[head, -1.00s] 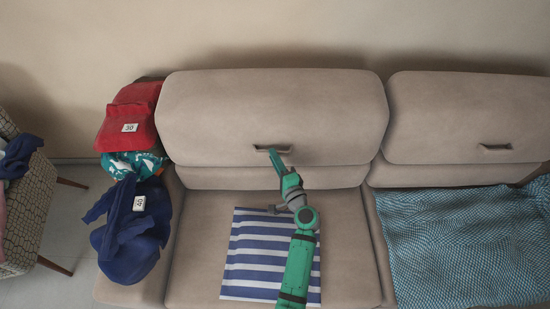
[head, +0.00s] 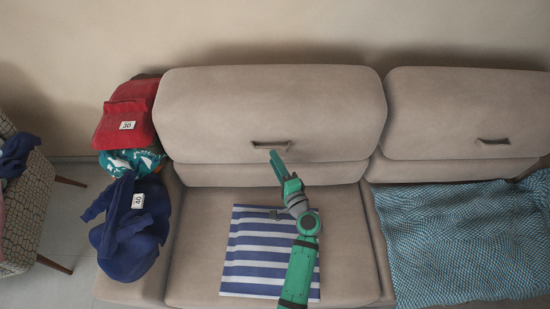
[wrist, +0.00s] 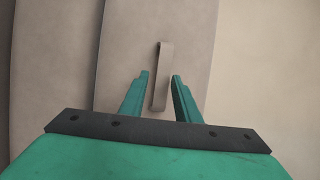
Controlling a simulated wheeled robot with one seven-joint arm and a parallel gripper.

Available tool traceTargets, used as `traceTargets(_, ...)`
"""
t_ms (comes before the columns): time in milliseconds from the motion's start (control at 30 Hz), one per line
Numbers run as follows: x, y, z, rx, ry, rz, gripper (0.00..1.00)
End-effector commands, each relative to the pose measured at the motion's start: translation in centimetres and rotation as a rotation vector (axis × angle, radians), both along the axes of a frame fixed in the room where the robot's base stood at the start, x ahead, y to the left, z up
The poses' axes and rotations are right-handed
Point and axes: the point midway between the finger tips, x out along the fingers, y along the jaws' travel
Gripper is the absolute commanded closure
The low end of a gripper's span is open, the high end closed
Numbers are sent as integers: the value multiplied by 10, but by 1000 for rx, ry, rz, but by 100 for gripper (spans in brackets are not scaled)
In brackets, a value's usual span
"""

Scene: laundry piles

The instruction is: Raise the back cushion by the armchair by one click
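The back cushion by the armchair (head: 220,105) is the left beige sofa cushion, with a strip of lower backrest showing beneath it. A pull loop (head: 256,143) sits low at its middle; in the wrist view the loop (wrist: 162,60) stands ahead of and partly between my fingers. My gripper (head: 274,153) is just below and in front of the loop. In the wrist view my gripper (wrist: 160,76) is open, one green finger on each side of the loop's lower end, with gaps showing. The patterned armchair (head: 27,205) is at the far left.
A blue-striped cloth (head: 250,260) lies on the seat below my arm. Red (head: 125,112), teal (head: 130,163) and navy (head: 135,230) laundry is piled on the left armrest. A second back cushion (head: 455,110) and a teal blanket (head: 460,240) are at right.

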Motion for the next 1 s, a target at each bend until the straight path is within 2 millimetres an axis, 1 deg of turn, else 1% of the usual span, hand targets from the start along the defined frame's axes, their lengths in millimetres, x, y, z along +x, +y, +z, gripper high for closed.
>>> traceTargets(33, -9, -5, 0, 0, 1, -3, 71)
traceTargets(200, -39, -21, 0, 0, 1, -9, 71)
traceTargets(300, -55, -29, 0, 0, 2, -12, 71)
traceTargets(433, -71, -36, 1, 0, 2, -12, 71)
traceTargets(633, -81, -41, 1, 0, 2, -12, 71)
traceTargets(1000, -82, -41, 1, -1, 1, -11, 71)
